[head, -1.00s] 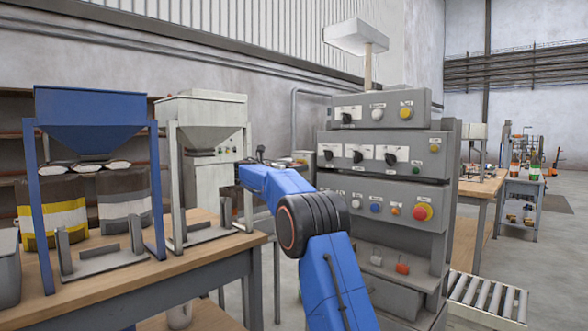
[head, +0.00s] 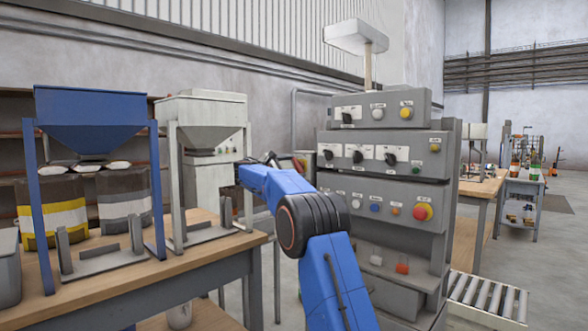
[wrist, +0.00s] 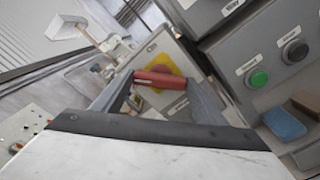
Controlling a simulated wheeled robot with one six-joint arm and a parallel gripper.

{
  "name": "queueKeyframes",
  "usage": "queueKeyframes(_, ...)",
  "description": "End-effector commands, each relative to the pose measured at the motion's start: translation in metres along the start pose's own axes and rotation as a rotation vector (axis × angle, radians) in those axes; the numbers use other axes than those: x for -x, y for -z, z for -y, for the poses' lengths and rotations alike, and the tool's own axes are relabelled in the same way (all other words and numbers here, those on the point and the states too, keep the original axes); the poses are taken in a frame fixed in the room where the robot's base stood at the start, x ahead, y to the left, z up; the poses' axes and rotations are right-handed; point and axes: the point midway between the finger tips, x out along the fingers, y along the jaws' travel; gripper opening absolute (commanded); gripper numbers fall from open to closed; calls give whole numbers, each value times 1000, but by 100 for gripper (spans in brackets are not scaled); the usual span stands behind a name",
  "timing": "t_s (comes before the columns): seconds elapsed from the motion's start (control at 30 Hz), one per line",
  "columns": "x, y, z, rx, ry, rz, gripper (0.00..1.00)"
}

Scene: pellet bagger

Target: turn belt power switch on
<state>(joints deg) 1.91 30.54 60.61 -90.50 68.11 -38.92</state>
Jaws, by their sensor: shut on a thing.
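In the wrist view, a red switch handle (wrist: 162,79) sits on a yellow plate (wrist: 169,62) on the front of a pale grey box (wrist: 150,48). The handle lies nearly level across the picture. The box's small label is too blurred to read, so I cannot confirm that it is the belt power switch. My gripper (wrist: 160,82) is shut on the red handle, one finger at each end of it.
The control rack (head: 446,165) stands to the right, with knobs and buttons. In the wrist view a green button (wrist: 258,78), a black button (wrist: 294,51) and a blue block (wrist: 284,123) are close on the right. The workbench (head: 110,278) with hoppers is at left.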

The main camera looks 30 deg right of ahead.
Motion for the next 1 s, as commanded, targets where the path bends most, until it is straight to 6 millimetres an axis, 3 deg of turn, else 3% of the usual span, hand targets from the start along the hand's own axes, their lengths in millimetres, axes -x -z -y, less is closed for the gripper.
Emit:
queueKeyframes(0.6,0,1,1,-535,3,1,43)
queueKeyframes(1.0,0,1,2,-696,4,1,43)
